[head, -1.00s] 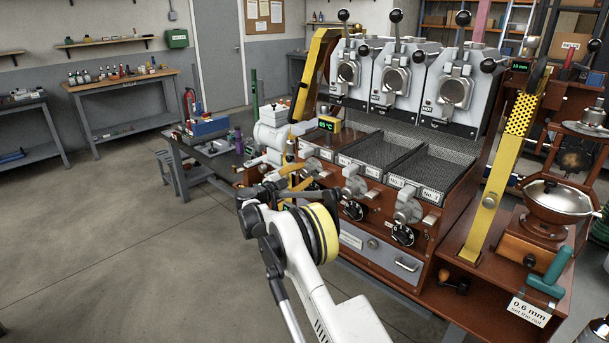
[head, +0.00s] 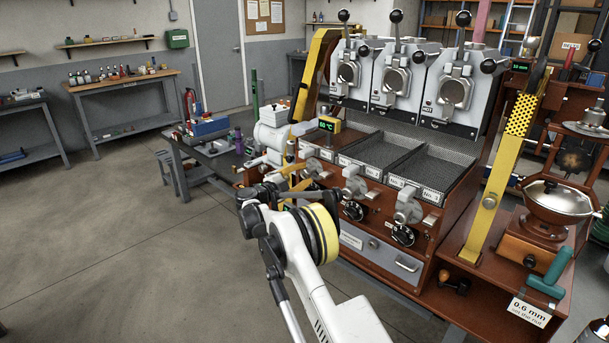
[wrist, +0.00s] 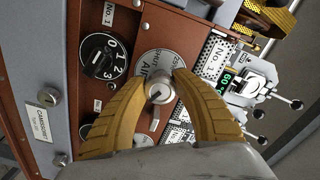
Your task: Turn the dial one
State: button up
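In the wrist view, a black dial (wrist: 97,62) marked 0, 1, 2, 3 sits on the brown panel beside a No. 1 label. Next to it is a round grey plate (wrist: 151,62) lettered AIR and SHUT, with a silver knob (wrist: 158,92) standing out in front. The two yellow fingers of my gripper (wrist: 162,84) close in on both sides of this knob and appear to touch it. They are clear of the black dial. In the head view, my gripper (head: 290,188) is at the left end of the machine's front; my arm hides the first black dial there.
Two more black dials, a middle one (head: 353,210) and a right one (head: 402,235), sit on the same front. Silver levers (head: 355,187) jut out above them. A green display (head: 327,125) stands above the left tray. Open floor (head: 130,240) lies to the left.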

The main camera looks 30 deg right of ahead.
jog(key=o, duration=0.4)
jog(key=shift+a, duration=0.15)
jog(key=v, duration=1.1)
jog(key=shift+s+a, duration=0.15)
jog(key=shift+a, duration=0.2)
